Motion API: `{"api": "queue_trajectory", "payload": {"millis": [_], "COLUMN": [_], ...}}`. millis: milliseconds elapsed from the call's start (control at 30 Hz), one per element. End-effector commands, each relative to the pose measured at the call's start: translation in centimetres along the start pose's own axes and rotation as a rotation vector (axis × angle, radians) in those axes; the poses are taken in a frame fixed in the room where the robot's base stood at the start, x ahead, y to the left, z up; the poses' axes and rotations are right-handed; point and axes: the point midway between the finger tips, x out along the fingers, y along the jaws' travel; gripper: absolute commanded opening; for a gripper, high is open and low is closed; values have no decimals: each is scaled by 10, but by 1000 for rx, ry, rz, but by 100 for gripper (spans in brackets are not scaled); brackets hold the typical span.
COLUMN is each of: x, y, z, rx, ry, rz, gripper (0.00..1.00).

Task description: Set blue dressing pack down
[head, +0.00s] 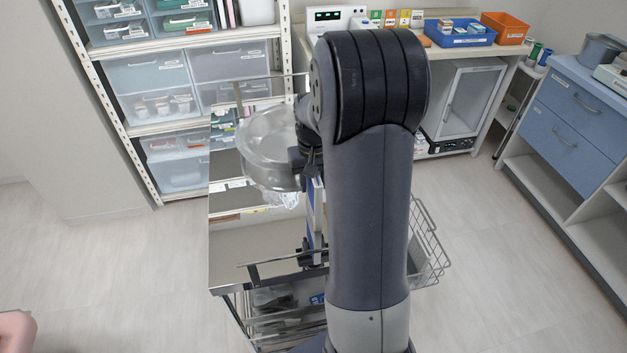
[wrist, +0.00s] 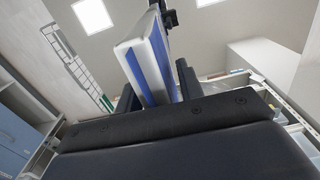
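The blue dressing pack (wrist: 150,62), blue with white edges, stands between the two dark fingers of my gripper (wrist: 156,80) in the wrist view. The fingers appear shut on its sides. In the head view my arm hides most of the gripper. A narrow blue and white strip of the pack (head: 317,205) shows beside the arm, over the steel trolley (head: 235,245). I cannot tell whether the pack's lower end touches the trolley top.
A clear round bowl (head: 268,150) is close to the left of my gripper. Low rails edge the trolley, and a wire basket (head: 428,245) hangs on its right. Shelving with drawers (head: 150,85) stands behind left. Bare trolley top shows at front left.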

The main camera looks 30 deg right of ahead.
Motion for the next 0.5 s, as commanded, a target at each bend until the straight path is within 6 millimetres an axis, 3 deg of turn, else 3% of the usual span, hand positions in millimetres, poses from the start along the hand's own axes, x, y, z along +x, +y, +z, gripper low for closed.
{"api": "queue_trajectory", "payload": {"millis": [333,500], "x": [-3,-23], "y": [0,0], "z": [0,-2], "rx": [0,0], "ry": [1,7], "rz": [0,0], "gripper": [41,41]}}
